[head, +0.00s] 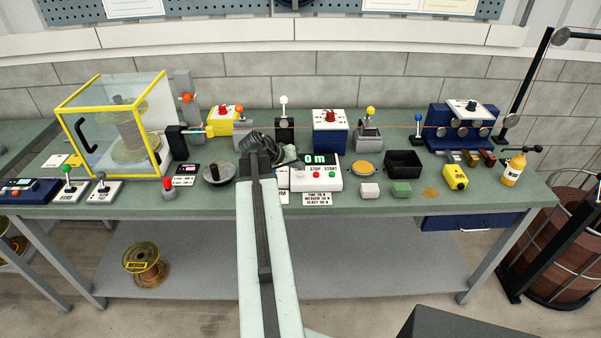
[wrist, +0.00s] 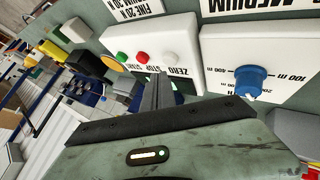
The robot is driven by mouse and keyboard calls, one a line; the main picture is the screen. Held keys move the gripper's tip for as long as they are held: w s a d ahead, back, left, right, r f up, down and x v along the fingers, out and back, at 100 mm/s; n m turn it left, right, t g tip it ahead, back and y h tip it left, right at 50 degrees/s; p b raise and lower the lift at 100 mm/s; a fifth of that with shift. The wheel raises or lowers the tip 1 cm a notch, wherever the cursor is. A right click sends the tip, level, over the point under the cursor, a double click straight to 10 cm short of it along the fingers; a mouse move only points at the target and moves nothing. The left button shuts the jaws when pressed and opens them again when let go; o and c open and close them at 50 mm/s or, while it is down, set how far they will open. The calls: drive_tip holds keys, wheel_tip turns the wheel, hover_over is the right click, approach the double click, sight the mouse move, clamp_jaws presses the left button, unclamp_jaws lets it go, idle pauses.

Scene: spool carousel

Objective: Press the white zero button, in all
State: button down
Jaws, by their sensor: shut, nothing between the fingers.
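The white control box (head: 325,184) has a red button (head: 316,175) and a green button (head: 333,174), with a green display reading about "0 m" behind. My gripper (head: 288,157) is over the box's left end and hides the zero button in the head view. In the wrist view the box (wrist: 160,38) appears upside down with ZERO, STOP and START labels. The pale zero button (wrist: 168,57) is partly visible just beyond my fingertips, beside the red button. My fingers (wrist: 158,85) are shut and empty. I cannot tell whether they touch the button.
A blue-knobbed selector box (wrist: 250,82) is right of the control box in the wrist view.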

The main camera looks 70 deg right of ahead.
sight(298, 175)
wheel_tip(298, 175, up, 5)
drive_tip(key=p, duration=0.4)
drive_tip(key=shift+p, duration=0.4)
drive_tip(key=shift+f, duration=0.1)
